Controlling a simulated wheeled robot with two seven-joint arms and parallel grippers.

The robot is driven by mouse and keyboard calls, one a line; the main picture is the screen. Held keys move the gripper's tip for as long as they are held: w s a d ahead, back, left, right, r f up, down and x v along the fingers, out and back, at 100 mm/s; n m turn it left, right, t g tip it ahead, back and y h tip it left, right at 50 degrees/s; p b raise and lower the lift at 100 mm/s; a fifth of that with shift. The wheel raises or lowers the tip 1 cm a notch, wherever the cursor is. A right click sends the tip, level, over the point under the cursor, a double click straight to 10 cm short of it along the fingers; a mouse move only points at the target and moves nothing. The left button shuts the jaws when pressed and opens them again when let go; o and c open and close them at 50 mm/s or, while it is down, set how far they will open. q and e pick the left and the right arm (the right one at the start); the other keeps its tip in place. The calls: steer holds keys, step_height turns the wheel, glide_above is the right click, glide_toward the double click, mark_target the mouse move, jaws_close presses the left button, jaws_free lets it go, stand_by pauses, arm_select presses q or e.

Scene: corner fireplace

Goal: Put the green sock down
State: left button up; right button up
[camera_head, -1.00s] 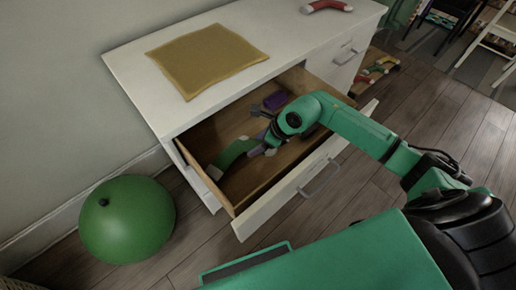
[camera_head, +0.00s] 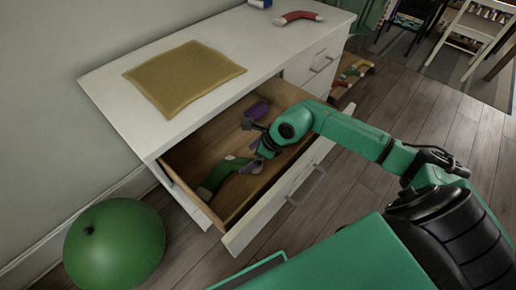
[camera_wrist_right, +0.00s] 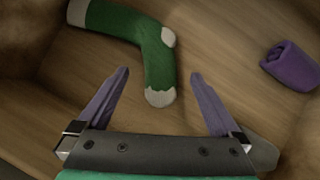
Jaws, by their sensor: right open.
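The green sock (camera_head: 222,173), with pale toe, heel and cuff, lies on the wooden floor of the open drawer (camera_head: 238,222). In the right wrist view the sock (camera_wrist_right: 148,42) is bent, and one pale end lies just beyond and between my fingertips. My right gripper (camera_head: 258,147) is inside the drawer at the sock's end. My left gripper does not show.
A rolled purple item (camera_head: 257,109) lies at the drawer's back; it also shows in the wrist view (camera_wrist_right: 290,65). A yellow cloth (camera_head: 185,77) and a red sock (camera_head: 299,17) lie on the white cabinet top (camera_head: 120,107). A green ball (camera_head: 115,245) sits on the floor at left.

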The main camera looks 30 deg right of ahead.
steer(key=v, duration=0.7)
steer(key=shift+r, duration=0.2)
steer(key=shift+s, duration=0.1)
